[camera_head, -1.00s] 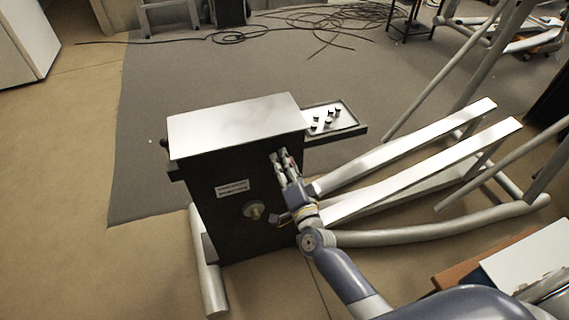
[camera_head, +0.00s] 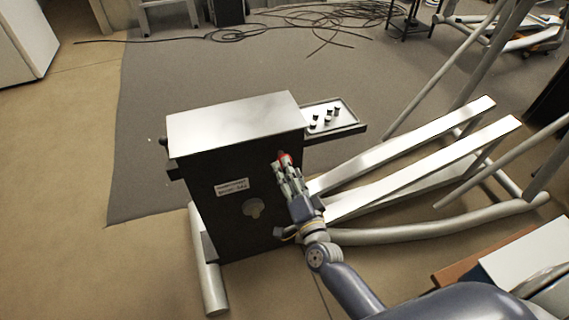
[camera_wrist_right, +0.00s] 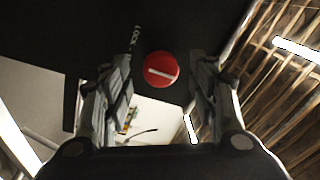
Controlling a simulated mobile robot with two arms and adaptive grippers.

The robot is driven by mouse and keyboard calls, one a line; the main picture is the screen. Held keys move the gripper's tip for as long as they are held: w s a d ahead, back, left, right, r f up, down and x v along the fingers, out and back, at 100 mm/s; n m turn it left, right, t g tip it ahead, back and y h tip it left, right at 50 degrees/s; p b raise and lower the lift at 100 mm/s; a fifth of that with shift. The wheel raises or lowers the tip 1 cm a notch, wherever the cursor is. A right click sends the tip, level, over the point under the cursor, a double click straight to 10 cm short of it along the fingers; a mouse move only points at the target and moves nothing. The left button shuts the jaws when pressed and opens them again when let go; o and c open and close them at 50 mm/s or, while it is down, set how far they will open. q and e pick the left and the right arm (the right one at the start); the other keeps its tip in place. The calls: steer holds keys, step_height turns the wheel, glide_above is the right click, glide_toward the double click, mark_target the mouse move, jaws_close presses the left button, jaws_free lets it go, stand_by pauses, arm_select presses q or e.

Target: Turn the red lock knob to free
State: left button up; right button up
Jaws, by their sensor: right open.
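The red lock knob (camera_wrist_right: 160,68) is a round red disc with a white bar across it, on the dark face of the machine housing (camera_head: 215,215). The bar lies slightly slanted in the right wrist view. The word LOCK (camera_wrist_right: 137,38) is printed at its upper left. The knob also shows as a small red spot (camera_head: 284,158) in the head view. My right gripper (camera_wrist_right: 160,90) is open, with one finger on each side of the knob, apart from it in the picture. Whether it touches the knob is not clear. My left gripper is not in view.
A tray (camera_head: 352,124) with several small dark parts juts from the housing's right side. Long pale rails (camera_head: 410,150) and grey tubes stretch to the right. A round fitting (camera_head: 254,208) and a white label (camera_head: 232,188) are on the housing face. Cables lie on the floor behind.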

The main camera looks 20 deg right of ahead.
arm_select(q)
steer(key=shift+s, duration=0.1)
arm_select(e)
steer(key=s, duration=0.8)
steer(key=shift+f, duration=0.35)
